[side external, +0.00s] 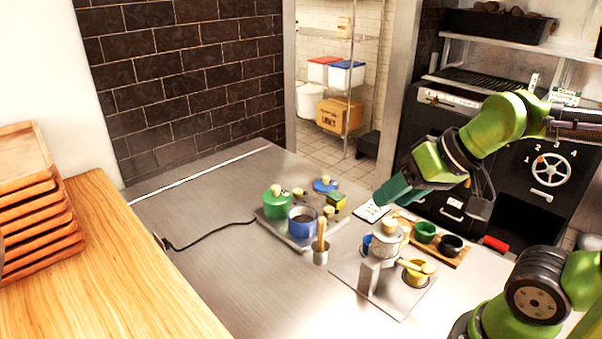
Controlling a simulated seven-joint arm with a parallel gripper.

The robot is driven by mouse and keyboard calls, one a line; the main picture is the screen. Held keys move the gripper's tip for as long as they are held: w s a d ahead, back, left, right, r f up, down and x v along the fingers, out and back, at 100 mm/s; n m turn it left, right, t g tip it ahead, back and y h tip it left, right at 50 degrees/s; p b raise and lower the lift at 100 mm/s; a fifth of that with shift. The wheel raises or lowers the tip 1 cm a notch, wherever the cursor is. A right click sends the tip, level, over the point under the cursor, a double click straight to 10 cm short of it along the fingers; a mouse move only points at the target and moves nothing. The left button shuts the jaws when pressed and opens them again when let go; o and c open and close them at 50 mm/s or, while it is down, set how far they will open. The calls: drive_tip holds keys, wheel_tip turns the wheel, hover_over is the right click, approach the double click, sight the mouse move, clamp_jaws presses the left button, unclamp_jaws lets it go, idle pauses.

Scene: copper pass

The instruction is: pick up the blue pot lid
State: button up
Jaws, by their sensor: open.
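The blue pot lid (321,188), round with a pale knob, lies flat at the back of the metal tray area on the steel table. A blue pot (303,228), open on top, stands in front of it and to the left. My gripper (379,199) is in the air to the right of the lid, above the table. Its teal jaws are open, and I see nothing held between them. The gap between the fingertips is too small to make out clearly.
A green lidded pot (277,207) stands left of the blue pot, and a small green-yellow box (336,201) beside the lid. A metal utensil cup (320,256), a stand (368,280) and a wooden board with cups (449,255) are nearer me. The table's left side is clear except for a black cable (205,237).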

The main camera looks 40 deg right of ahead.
idle(0.4)
drive_tip(key=shift+o, duration=0.8)
